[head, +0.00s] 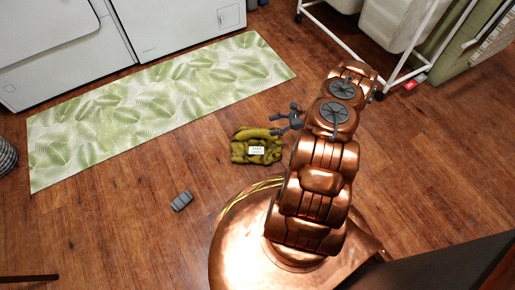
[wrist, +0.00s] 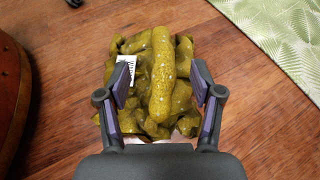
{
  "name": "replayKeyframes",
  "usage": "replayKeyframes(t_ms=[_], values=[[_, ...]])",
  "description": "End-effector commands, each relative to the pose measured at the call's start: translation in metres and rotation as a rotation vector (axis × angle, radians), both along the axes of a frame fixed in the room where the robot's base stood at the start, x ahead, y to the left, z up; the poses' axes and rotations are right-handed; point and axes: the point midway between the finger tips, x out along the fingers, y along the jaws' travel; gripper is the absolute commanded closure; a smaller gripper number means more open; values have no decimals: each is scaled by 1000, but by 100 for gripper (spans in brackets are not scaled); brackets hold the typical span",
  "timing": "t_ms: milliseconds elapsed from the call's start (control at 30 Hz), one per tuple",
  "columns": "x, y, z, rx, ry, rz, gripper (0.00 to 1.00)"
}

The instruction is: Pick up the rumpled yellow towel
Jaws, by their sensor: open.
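The rumpled yellow towel (head: 257,146) lies on the wooden floor in the head view, just in front of my base. It is olive-yellow with a small white label. In the wrist view the towel (wrist: 160,75) fills the middle, with a thick fold running along its length and the label at its left. My gripper (wrist: 159,85) is open, one finger on each side of the towel's fold. In the head view my gripper (head: 287,122) is at the towel's upper right edge. I cannot tell whether the fingers touch the cloth.
A green leaf-patterned mat (head: 160,105) lies on the floor beyond the towel, along white appliances (head: 185,25). A small grey object (head: 181,201) lies to the left. A white wheeled rack (head: 345,40) stands at the top right. The floor around the towel is clear.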

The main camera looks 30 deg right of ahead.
Motion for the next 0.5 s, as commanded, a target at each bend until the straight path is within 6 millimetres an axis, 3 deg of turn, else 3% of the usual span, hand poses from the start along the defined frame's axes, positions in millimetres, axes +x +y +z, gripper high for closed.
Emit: replayKeyframes(t_ms=[33, 100, 500], values=[[-4, -3, -15, 7, 6, -17, 34], [-7, -6, -23, 12, 12, -34, 34], [6, 13, -40, 15, 17, -45, 34]])
